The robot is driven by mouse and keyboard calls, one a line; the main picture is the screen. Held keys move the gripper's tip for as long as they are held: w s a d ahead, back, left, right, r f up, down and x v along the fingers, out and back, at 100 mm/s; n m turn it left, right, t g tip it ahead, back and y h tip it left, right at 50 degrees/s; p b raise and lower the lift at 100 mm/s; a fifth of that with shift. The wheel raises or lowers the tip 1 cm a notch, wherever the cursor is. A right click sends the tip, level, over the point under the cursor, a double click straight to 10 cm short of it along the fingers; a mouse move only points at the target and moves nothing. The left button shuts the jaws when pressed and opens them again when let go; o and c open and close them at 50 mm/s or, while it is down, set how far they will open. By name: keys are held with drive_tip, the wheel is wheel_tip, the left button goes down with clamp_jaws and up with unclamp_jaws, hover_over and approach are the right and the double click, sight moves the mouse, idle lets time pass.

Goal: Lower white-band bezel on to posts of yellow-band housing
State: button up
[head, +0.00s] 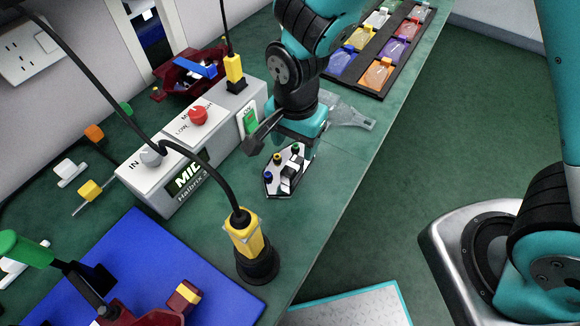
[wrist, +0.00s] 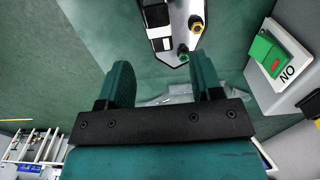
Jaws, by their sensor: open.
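A flat white plate with a dark edge (head: 272,186) lies on the green bench. It carries blue, yellow and green knobs and a black block with white patches; I cannot tell whether this is the white-band bezel. It also shows at the top of the wrist view (wrist: 180,22). My gripper (head: 283,142) is open and empty just behind the plate, apart from it; its two fingers (wrist: 163,82) show in the wrist view. A dark red part with a yellow block (head: 188,292), probably the yellow-band housing, is at the lower left, partly cut off by the frame. Its posts cannot be made out.
A clear piece (head: 350,115) lies behind my gripper. A grey control box (head: 165,180) stands left of the plate. A black cable runs to a yellow-and-black plug (head: 250,245) in front. A blue mat (head: 150,250), green-handled clamp (head: 20,248) and tray of coloured lenses (head: 345,82) also show.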

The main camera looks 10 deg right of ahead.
sight(294, 162)
wheel_tip(294, 162, down, 7)
drive_tip(key=shift+a, duration=0.1)
drive_tip(key=c, duration=1)
drive_tip(key=shift+c, duration=0.2)
drive_tip(key=shift+r, duration=0.1)
